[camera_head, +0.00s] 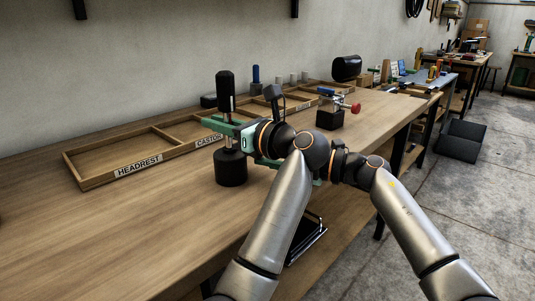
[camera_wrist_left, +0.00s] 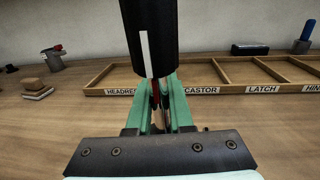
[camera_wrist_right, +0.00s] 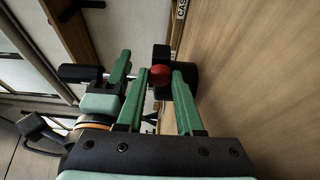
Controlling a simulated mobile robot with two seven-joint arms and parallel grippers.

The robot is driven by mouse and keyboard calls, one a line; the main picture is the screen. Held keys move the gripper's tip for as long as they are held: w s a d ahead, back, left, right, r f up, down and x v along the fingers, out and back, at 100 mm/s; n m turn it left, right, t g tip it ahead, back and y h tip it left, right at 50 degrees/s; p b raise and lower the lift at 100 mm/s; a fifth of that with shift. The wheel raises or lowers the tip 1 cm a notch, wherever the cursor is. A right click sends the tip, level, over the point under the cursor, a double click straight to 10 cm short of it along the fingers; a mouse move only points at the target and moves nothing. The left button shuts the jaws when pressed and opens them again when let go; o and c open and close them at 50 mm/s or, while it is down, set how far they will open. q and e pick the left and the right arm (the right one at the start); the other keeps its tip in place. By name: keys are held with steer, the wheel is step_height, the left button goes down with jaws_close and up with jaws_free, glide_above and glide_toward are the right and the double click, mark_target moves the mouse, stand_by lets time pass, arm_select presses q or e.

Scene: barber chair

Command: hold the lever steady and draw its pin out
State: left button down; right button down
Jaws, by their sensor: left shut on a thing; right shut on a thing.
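The lever stands upright on the workbench, with a black handle (camera_head: 225,92) on a thin shaft above a round black base (camera_head: 231,170). The handle fills the top of the left wrist view (camera_wrist_left: 150,40). My left gripper (camera_wrist_left: 158,95) is shut on the lever's shaft, just below the handle. In the right wrist view, the pin's red ball knob (camera_wrist_right: 160,75) sits between the fingertips of my right gripper (camera_wrist_right: 160,80), which is shut on it close to the base. The pin's shank is hidden.
A wooden compartment tray (camera_head: 75,170) with labels such as HEADREST and CASTOR lies behind the lever. The bench (camera_head: 110,240) is clear at front left. My two wrists are close together.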

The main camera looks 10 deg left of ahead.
steer(key=shift+d, duration=0.15)
stand_by(0.5)
steer(key=shift+s+d, duration=0.25)
steer(key=shift+d, duration=0.25)
steer(key=shift+s+d, duration=0.2)
steer(key=shift+d, duration=0.25)
arm_select(q)
steer(key=shift+a, duration=0.1)
arm_select(e)
steer(key=shift+s+d, duration=0.4)
steer(key=shift+s, duration=0.05)
steer(key=c, duration=0.5)
jaws_free()
steer(key=shift+c, duration=0.2)
steer(key=s+d, duration=0.1)
steer(key=d, duration=1)
steer(key=shift+s+d, duration=0.35)
steer(key=shift+d, duration=0.05)
arm_select(q)
steer(key=c, duration=0.7)
jaws_free()
steer(key=shift+c, duration=0.2)
